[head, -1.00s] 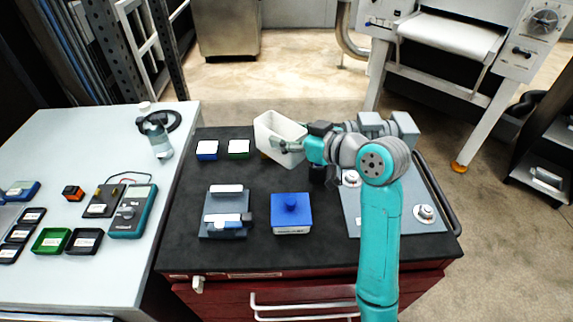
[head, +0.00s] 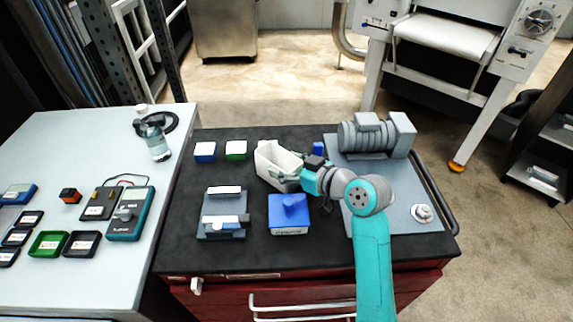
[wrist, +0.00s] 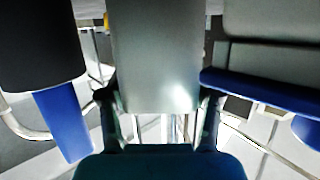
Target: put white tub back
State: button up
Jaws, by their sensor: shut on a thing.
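The white tub (head: 268,157) is an open, box-shaped container in the middle of the head view, over the black top of the cart. My gripper (head: 284,171) is shut on its right side wall. In the wrist view a pale grey surface, likely the tub's wall (wrist: 155,60), lies between the two fingers (wrist: 158,110). The tub is at or just above the cart top, slightly tilted; I cannot tell whether it touches. The cart top under it is hidden.
A blue lidded box (head: 289,210) stands just in front of the tub. Small blue (head: 205,150) and green (head: 236,149) bins sit to its left. A small blue item (head: 318,148) and a grey motor (head: 375,137) are to the right. The cart top (head: 190,240) is bare at front left.

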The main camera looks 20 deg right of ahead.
jog(key=shift+f, duration=0.1)
jog(key=o, duration=1.2)
